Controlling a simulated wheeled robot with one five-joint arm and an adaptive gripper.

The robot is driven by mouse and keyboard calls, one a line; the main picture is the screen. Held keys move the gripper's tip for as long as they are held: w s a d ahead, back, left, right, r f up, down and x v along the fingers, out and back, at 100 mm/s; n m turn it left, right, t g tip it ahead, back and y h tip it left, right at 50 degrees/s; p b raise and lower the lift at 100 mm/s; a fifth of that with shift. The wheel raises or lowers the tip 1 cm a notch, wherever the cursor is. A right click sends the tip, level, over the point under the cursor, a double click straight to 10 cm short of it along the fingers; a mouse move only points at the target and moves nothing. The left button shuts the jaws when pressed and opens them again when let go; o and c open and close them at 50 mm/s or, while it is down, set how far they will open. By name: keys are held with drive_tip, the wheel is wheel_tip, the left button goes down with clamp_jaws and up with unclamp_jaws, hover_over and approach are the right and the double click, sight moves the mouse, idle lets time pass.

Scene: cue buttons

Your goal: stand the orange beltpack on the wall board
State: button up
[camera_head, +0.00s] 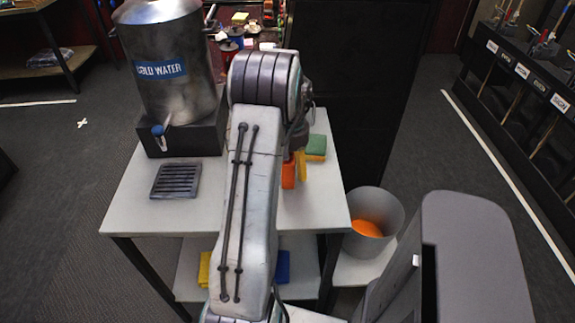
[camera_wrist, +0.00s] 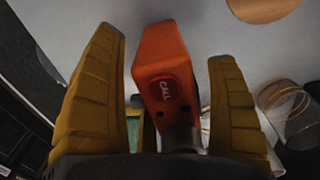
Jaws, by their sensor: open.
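The orange beltpack (camera_wrist: 162,50), with a round red button marked CALL, shows between the two yellow fingers of my open gripper (camera_wrist: 170,48) in the wrist view. A gap shows on each side of it, so the fingers look apart from it. In the head view the orange beltpack (camera_head: 288,174) shows beside a yellow finger of my gripper, over the right part of the white table (camera_head: 325,200). My arm hides much of the gripper there. I cannot make out the wall board in either view.
A steel COLD WATER urn (camera_head: 168,65) stands on a dark base at the table's back left, with a slotted drip tray (camera_head: 175,181) before it. A green and yellow sponge (camera_head: 316,147) lies at the right. A grey bin (camera_head: 385,202) stands beside the table, with something orange inside.

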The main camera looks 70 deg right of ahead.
drive_tip(key=shift+f, duration=0.65)
drive_tip(key=shift+c, duration=0.5)
